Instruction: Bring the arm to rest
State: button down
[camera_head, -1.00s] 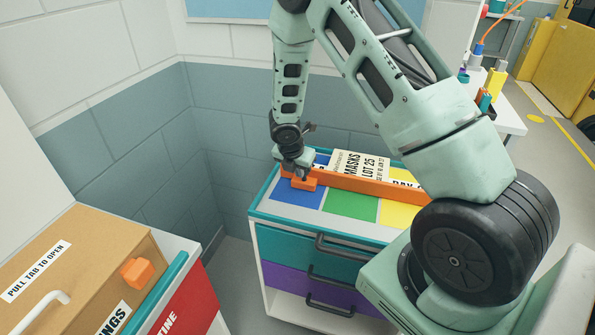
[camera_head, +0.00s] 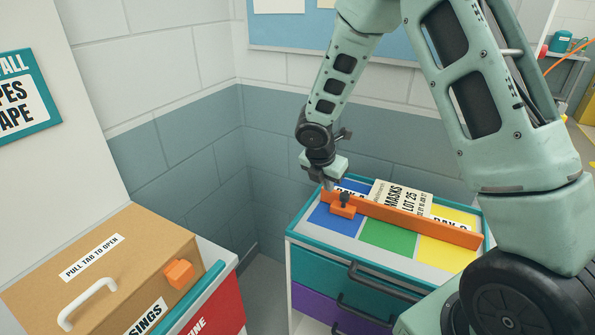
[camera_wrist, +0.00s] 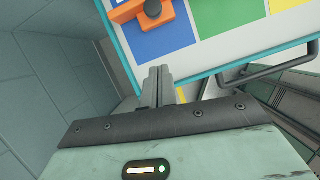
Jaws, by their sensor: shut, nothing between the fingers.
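My arm reaches across the right of the head view. My gripper (camera_head: 328,184) is above the left end of the drawer cart (camera_head: 318,238), close to the orange divider. In the wrist view my gripper (camera_wrist: 160,86) has its fingers together with nothing between them, and the cart's top edge lies just beyond them. I cannot tell the exact height of the fingertips over the cart.
The cart top has blue, green and yellow fields, an orange divider (camera_head: 410,217) with a dark knob (camera_head: 345,198), and a masks card (camera_head: 400,198). Black handles (camera_head: 370,285) stick out in front. A cardboard box (camera_head: 130,265) stands at left. Walls close the corner behind.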

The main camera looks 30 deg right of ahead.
jog(key=s+a+r+m+y, duration=0.1)
jog(key=s+a+r+m, duration=0.3)
jog(key=s+a, duration=0.3)
jog(key=s+a+r+m+y, duration=0.1)
jog(key=s+a+r+m, duration=0.25)
jog(key=a, duration=0.55)
jog(key=s+a+r+m+g+y, duration=0.1)
jog(key=s+a+r+m, duration=0.1)
jog(key=s, duration=0.7)
jog(key=s+a+r+m+y, duration=0.1)
jog(key=s+a+r+m, duration=0.2)
jog(key=s, duration=0.7)
jog(key=a+m, duration=0.2)
jog(key=a, duration=0.1)
jog(key=shift+a+g, duration=0.35)
jog(key=shift+g, duration=0.05)
jog(key=shift+w+r+m, duration=0.1)
jog(key=shift+m, duration=0.15)
